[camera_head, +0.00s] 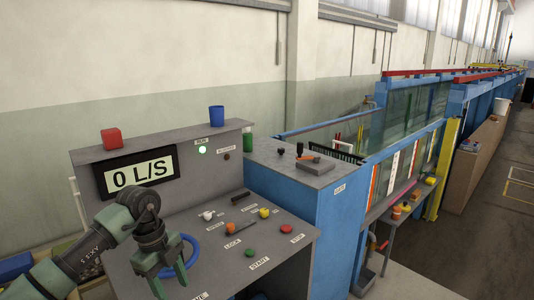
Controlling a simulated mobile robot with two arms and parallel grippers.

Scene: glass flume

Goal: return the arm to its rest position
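My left arm comes in from the lower left, and its green and dark gripper (173,284) hangs in front of the grey control console (270,264). Its two fingers point down with a gap between them, and I see nothing held there. A blue ring-shaped handwheel (193,246) on the console shows just behind the gripper and is partly hidden by it. I cannot tell whether the gripper touches the wheel. My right gripper is not in view.
A red block (111,138) and a blue cup (216,115) stand on top. A blue cabinet (327,220) and the glass flume (405,112) stand to the right.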

